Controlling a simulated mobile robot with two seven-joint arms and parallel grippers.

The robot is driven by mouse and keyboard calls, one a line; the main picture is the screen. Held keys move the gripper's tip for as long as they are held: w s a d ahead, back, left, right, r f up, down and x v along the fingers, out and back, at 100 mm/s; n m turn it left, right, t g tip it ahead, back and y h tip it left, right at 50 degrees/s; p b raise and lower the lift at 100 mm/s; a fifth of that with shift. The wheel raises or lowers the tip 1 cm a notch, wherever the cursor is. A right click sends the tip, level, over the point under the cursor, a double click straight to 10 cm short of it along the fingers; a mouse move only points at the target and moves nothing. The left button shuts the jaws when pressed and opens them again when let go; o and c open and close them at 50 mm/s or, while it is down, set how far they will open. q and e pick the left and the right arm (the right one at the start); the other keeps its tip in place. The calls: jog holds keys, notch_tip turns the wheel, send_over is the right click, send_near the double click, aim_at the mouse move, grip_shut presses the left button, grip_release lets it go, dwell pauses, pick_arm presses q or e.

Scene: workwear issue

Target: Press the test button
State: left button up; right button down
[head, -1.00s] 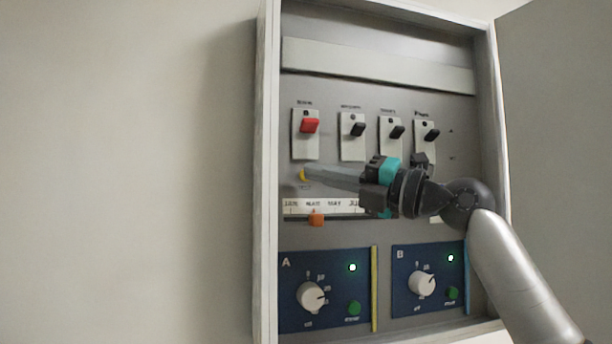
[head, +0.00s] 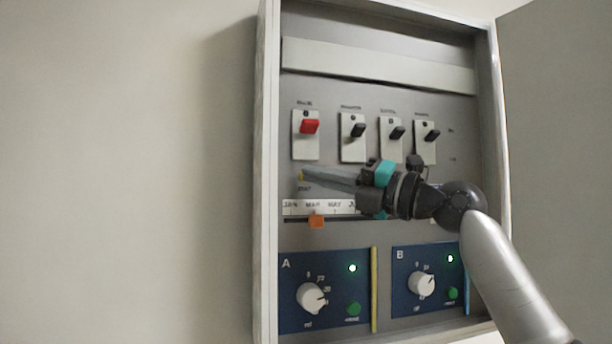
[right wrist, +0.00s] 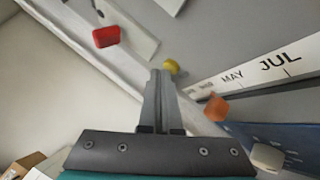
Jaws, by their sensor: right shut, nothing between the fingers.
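The test button is a small yellow round knob (head: 301,177) on the grey panel, just above the label that reads like TEST. In the head view my right gripper (head: 305,172) reaches in from the right with its fingers shut and empty, and the tips cover most of the button. In the right wrist view the yellow button (right wrist: 171,67) shows just beyond and right of the shut fingertips (right wrist: 160,73). I cannot tell whether the tips touch it. My left gripper is not in view.
Above are a red switch (head: 309,126) and several black switches. Below are a month scale (head: 318,207) with an orange slider (head: 316,221), and blue modules A (head: 290,318) and B (head: 402,300). The cabinet's left wall (head: 268,180) stands close left of the fingertips.

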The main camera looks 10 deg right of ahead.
jog(key=shift+w, duration=0.15)
dwell(0.5)
jog(key=shift+s+b, duration=0.4)
jog(key=shift+s, duration=0.35)
jog(key=shift+s+d+b, duration=0.1)
jog(key=shift+s+b, duration=1.1)
jog(key=shift+s, duration=1.3)
